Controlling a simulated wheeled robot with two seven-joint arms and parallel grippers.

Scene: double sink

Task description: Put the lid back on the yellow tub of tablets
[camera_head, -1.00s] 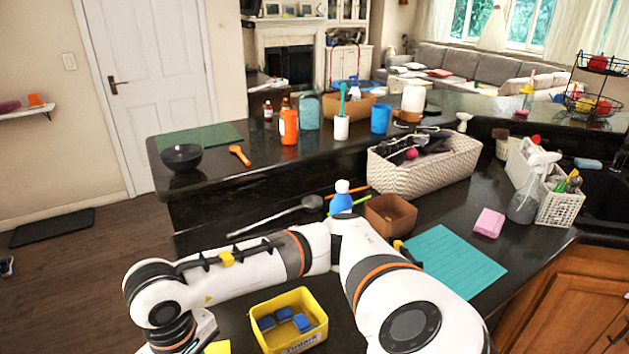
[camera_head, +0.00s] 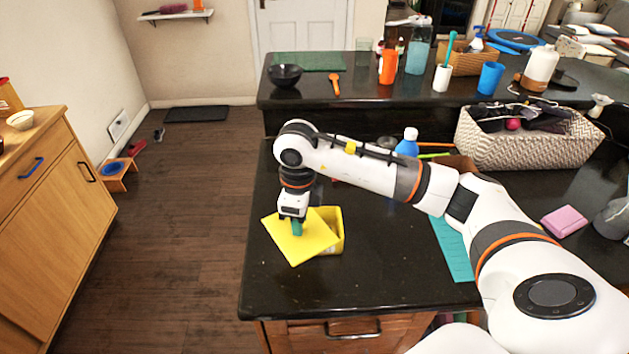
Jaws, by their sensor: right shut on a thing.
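The yellow tub (camera_head: 337,228) stands on the black counter, mostly hidden behind the lid. In the earlier view it is open with blue tablets in it; the tablets are hidden now. My right gripper (camera_head: 297,228) is shut on the yellow lid (camera_head: 309,244), a flat square sheet. The lid is tilted and sits to the left of and in front of the tub, overlapping it in the picture. I cannot tell whether lid and tub touch. My left gripper is not in view.
The counter (camera_head: 355,285) is bare in front of the tub, and its left edge is close to the lid. A blue bottle (camera_head: 408,143) stands behind my right arm. A teal mat (camera_head: 452,248) and a woven basket (camera_head: 530,138) lie to the right.

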